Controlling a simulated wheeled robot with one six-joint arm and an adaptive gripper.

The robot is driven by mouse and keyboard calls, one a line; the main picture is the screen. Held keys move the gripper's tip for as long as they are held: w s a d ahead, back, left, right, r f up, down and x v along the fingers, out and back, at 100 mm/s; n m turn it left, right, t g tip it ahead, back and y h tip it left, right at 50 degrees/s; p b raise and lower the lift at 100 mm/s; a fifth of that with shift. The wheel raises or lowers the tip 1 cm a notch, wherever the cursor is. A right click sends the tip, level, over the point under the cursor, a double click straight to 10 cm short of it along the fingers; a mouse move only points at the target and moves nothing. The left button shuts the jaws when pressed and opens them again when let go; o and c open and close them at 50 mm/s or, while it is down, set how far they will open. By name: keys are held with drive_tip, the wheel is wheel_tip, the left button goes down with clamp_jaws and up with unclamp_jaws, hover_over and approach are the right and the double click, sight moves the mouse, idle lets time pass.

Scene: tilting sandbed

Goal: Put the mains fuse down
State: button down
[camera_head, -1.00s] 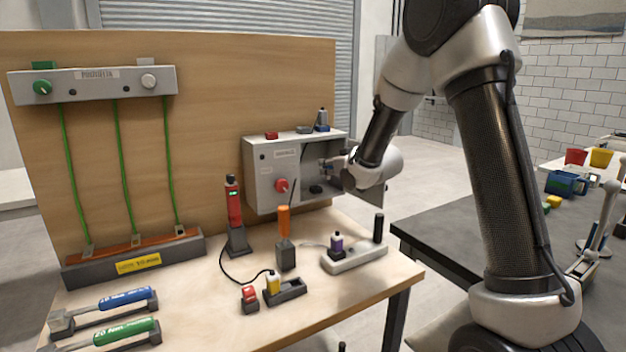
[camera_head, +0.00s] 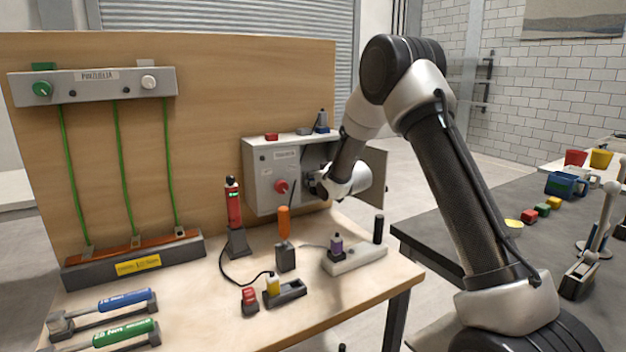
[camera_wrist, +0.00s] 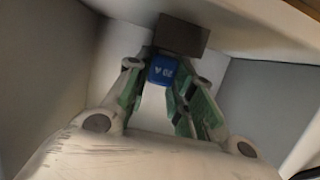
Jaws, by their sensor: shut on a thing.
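The mains fuse (camera_wrist: 160,70) is a small blue block with a "20 A" marking, held between my fingertips in the wrist view. My gripper (camera_wrist: 157,80) is shut on it. A grey-brown block (camera_wrist: 182,36) lies just beyond the fuse; whether they touch I cannot tell. In the head view my gripper (camera_head: 318,184) reaches into the open right part of the grey wall box (camera_head: 264,180). The fuse cannot be made out there, and my wrist hides much of the box's inside.
The box door (camera_head: 376,178) stands open at the right, close to my wrist. A red knob (camera_head: 281,187) is on the box front. Below are an orange-handled tool (camera_head: 284,220), a red tester (camera_head: 233,205) and a grey holder (camera_head: 355,258). The bench's front right is clear.

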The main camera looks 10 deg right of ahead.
drive_tip(key=shift+f, duration=0.1)
drive_tip(key=c, duration=1.2)
unclamp_jaws()
drive_tip(key=shift+c, duration=0.2)
drive_tip(key=shift+s, duration=0.1)
